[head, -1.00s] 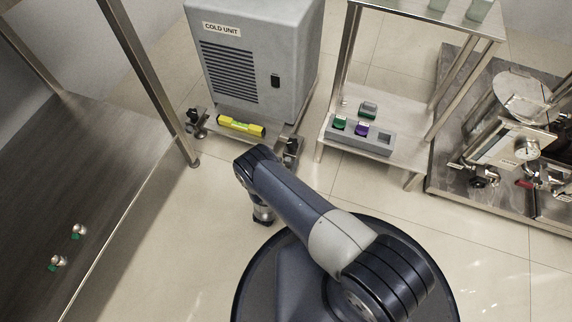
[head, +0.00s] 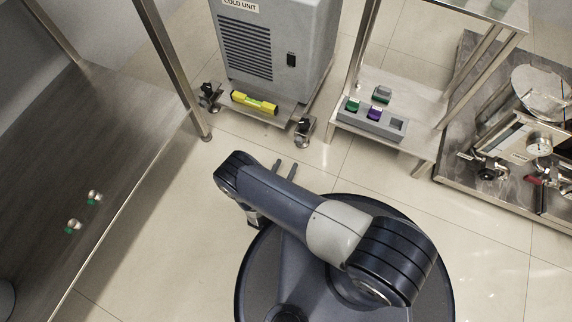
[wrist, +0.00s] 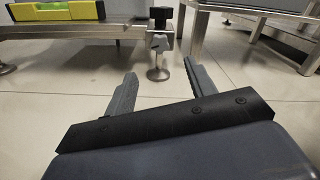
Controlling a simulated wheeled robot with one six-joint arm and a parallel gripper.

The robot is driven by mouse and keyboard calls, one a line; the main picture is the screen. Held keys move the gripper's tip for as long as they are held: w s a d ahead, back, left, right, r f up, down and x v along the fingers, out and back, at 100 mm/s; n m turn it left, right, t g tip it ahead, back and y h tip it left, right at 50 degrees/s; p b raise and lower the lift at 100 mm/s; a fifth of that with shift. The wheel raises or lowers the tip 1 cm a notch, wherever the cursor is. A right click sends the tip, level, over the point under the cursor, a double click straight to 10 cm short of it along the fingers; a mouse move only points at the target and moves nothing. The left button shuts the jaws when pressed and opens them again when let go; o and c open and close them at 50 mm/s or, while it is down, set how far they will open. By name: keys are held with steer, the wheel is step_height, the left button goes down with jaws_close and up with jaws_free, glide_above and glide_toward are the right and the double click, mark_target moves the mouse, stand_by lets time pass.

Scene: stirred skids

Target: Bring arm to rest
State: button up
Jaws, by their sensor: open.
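My arm reaches out to the left over my round base in the head view. My gripper (head: 284,169) shows partly past the arm's far side, its two fingers pointing toward the cold unit. In the wrist view my gripper (wrist: 158,85) is open and empty, its two fingers spread apart with floor between them. Its fingers touch nothing. The arm link hides part of the gripper body in the head view.
The grey cold unit (head: 272,50) stands on a skid with a yellow level (head: 254,103) and levelling feet. A low shelf holds a grey block tray (head: 398,127). A dark table (head: 62,150) is at left, a valve skid (head: 480,185) at right. Floor between is clear.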

mark_target(298, 142)
steer(key=b+x, duration=0.2)
steer(key=x, duration=0.9)
stand_by(0.4)
